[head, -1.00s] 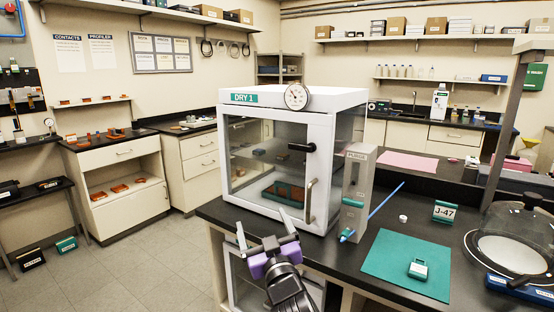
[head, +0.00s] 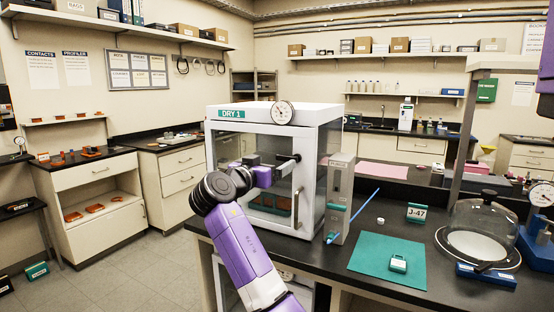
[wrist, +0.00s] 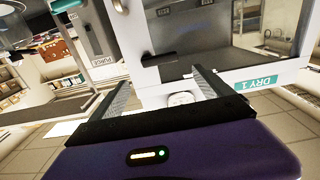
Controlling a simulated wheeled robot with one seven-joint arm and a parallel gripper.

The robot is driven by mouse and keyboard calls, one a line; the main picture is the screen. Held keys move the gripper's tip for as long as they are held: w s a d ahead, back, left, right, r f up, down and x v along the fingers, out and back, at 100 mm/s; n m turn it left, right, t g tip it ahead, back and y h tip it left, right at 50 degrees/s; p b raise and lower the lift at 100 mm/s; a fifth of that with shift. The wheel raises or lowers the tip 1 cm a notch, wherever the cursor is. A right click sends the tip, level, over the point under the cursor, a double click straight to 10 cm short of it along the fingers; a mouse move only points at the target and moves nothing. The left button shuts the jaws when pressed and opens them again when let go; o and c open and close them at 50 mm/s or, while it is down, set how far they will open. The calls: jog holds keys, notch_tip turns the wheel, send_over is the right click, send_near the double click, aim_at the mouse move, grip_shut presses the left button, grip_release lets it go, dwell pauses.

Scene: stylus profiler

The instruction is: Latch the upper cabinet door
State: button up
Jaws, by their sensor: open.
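The upper cabinet is the white box (head: 318,118) labelled DRY 1 on the black bench, with a glass-fronted door (head: 262,188) that looks shut or nearly so. A black latch lever (head: 294,158) sits at the door's upper right edge, about horizontal, partly hidden by my gripper. A vertical handle (head: 296,207) is below it. My gripper (head: 278,163) is in front of the latch in the head view; I cannot tell whether it touches. In the wrist view my gripper (wrist: 165,88) has its two fingers spread, with nothing clearly held.
A grey PURGE box (head: 340,195) stands close right of the cabinet, with a blue stick (head: 362,205) beside it. A dial gauge (head: 283,113) sits at the cabinet's top front edge. A green mat (head: 375,270) and glass dome (head: 482,228) lie further right.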

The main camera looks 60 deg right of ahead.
aim_at(286, 156)
jog(key=shift+w+d+p, duration=0.2)
jog(key=shift+d+p, duration=0.15)
jog(key=shift+d, duration=1.55)
jog(key=shift+w+d+p, duration=0.2)
jog(key=shift+d+p, duration=0.1)
jog(key=shift+d, duration=1.6)
jog(key=c, duration=1.4)
jog(key=shift+o, duration=0.2)
